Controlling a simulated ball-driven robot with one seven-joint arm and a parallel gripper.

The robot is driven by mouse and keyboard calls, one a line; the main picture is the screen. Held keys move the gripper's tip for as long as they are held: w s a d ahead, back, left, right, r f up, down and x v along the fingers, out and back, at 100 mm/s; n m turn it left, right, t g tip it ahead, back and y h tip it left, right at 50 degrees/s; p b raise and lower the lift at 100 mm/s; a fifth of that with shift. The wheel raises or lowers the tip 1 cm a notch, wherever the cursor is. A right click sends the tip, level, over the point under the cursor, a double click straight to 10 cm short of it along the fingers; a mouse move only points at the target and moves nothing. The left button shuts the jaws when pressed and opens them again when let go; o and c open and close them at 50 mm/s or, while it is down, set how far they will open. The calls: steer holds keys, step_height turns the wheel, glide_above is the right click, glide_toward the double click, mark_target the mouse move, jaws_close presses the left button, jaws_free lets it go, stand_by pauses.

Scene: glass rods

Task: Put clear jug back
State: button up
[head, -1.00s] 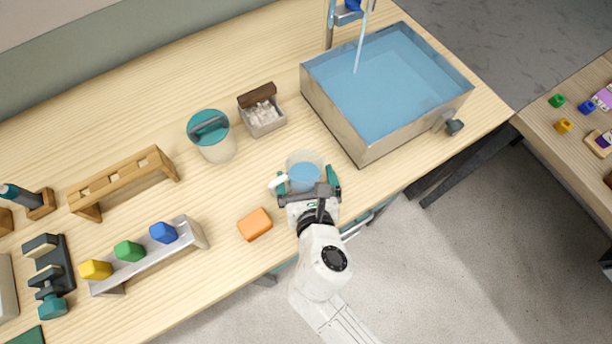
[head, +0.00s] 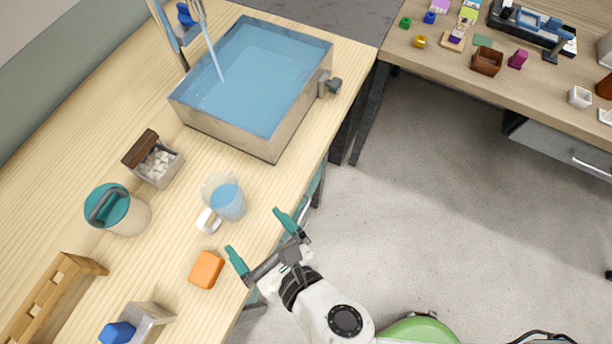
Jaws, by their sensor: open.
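The clear jug (head: 228,202) stands upright on the wooden table near its front edge, with blue water in it and a pale handle on its lower left. My gripper (head: 257,243) is open and empty, with its teal fingers spread wide. It is below and right of the jug, apart from it, at the table's front edge. Nothing hides the jug.
A water-filled basin (head: 285,135) with a running tap stands behind the jug. An orange block (head: 206,269), a teal-lidded container (head: 130,214) and a box of white pieces (head: 160,165) are nearby. A second table (head: 470,75) is at upper right, with open floor between.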

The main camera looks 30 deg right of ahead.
steer(key=w+d+f+m+g+h, duration=0.1)
steer(key=d+f+m+g+h, duration=0.2)
steer(key=d+m, duration=0.7)
steer(key=d+f+m+g+h, duration=0.3)
steer(key=d+m, duration=0.6)
steer(key=m, duration=0.1)
steer(key=s+d+f+m+g+y, duration=0.3)
steer(key=s+d+m+g, duration=0.3)
steer(key=m, duration=1.3)
steer(key=shift+s+d+f, duration=0.4)
steer(key=shift+s+d, duration=0.35)
steer(key=shift+s, duration=1.15)
